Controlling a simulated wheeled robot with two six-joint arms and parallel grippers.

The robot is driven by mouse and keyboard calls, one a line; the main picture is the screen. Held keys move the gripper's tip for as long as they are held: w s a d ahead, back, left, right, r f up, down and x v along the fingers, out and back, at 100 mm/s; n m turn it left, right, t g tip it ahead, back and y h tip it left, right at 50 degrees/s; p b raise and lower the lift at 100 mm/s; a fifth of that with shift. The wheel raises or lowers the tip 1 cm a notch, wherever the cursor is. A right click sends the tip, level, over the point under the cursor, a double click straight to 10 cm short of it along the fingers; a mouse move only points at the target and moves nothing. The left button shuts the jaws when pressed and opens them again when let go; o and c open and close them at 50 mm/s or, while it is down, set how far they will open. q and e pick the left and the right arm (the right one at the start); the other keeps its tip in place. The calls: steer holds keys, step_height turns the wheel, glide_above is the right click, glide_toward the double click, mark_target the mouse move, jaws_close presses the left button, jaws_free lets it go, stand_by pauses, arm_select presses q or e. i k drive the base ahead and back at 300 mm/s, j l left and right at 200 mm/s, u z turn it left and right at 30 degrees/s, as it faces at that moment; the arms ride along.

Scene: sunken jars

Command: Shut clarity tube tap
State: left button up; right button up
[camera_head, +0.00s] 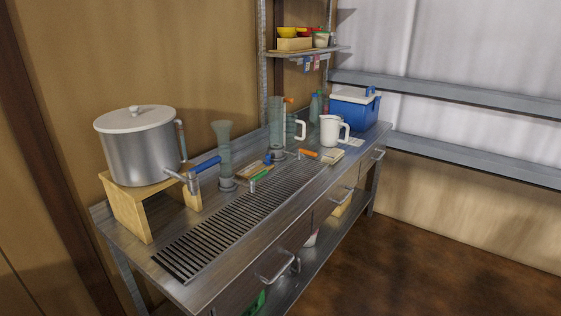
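Two tall translucent greenish tubes stand on the steel bench. A blue lever (205,164) sits on the metal tap (183,179) of the large pot, left of the nearer tube. I cannot tell which tube is the clarity tube or whether its tap is open. Neither of my grippers is in view.
The lidded steel pot (139,150) stands on a wooden stand (128,207). A slotted drain grate (215,235) runs along the bench (205,283). A white jug (331,130) and blue cooler (354,111) stand at the far end. The brown floor at right is clear.

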mark_target(299, 150)
steer(key=i+l+u, duration=0.25)
steer(key=u, duration=0.2)
steer(key=i+l+u, duration=0.35)
steer(key=u, duration=0.15)
